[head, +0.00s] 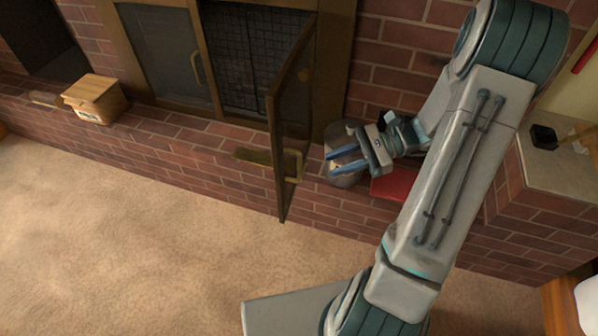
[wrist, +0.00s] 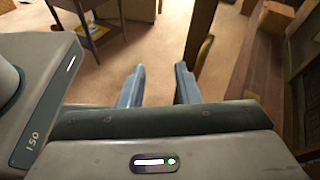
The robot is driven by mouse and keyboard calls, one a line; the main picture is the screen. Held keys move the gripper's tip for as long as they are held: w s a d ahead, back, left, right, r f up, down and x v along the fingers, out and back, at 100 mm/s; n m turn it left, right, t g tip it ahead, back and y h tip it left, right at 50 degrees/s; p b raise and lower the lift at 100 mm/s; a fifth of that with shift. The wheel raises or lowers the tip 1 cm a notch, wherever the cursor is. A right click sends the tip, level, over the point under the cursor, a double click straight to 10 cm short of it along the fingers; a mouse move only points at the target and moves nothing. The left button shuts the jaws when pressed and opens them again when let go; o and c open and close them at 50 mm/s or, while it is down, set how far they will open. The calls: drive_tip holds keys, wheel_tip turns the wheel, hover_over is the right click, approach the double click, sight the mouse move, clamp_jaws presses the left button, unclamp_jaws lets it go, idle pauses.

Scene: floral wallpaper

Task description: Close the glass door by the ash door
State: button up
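The glass door (head: 292,105) has a brass frame and stands swung outward from the fireplace, over the brick ledge. Its brass handle (head: 293,167) is near the lower outer corner. My gripper (head: 331,160) is to the right of the door, its fingers pointing toward the handle, with a visible gap from it. In the wrist view my gripper (wrist: 157,82) is open with nothing between the fingers. A brown upright panel (wrist: 200,28), apparently the door, shows just beyond the right finger. I cannot clearly identify the ash door; a flat brass piece (head: 252,156) shows behind the door.
The other glass door (head: 165,55) is shut at the left. A wooden box (head: 95,98) sits on the brick ledge (head: 180,140). A grey bucket (head: 349,180) and a red object (head: 393,186) are close by my gripper. The carpet (head: 130,235) in front is clear.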

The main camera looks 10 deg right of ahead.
drive_tip(key=w+d+f+m+t+y+b, duration=0.3)
drive_tip(key=d+f+m+t, duration=0.2)
drive_tip(key=f, duration=0.1)
drive_tip(key=b, duration=0.2)
hover_over(300, 180)
drive_tip(key=shift+w, duration=0.3)
clamp_jaws()
